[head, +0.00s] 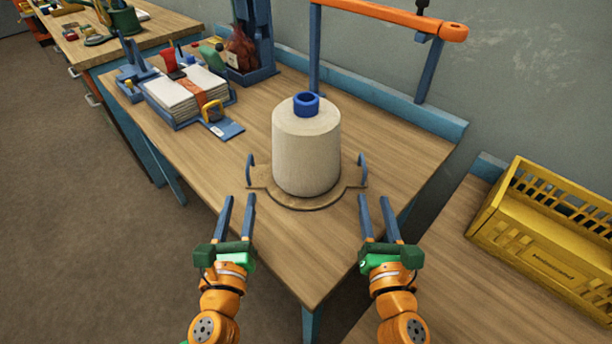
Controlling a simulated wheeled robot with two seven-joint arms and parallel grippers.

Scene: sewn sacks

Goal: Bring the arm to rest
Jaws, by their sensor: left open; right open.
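My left gripper (237,200) is at the front of the wooden table, its two blue fingers apart with nothing between them. My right gripper (375,203) is at the table's right front edge, also open and empty. Both arms are orange with green gripper bodies. Both grippers are in front of a large pale cylinder (305,155) with a blue ring (306,104) on top, and apart from it. The cylinder stands upright on a round wooden base (311,203) with blue upright handles at its left and right.
A blue tray with white paper stacks (187,95) is at the table's left. A blue holder (252,70) stands at the back. An orange bar (390,17) on blue posts rises behind. A yellow crate (560,252) sits on the right table. Bare tabletop (295,260) lies between my grippers.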

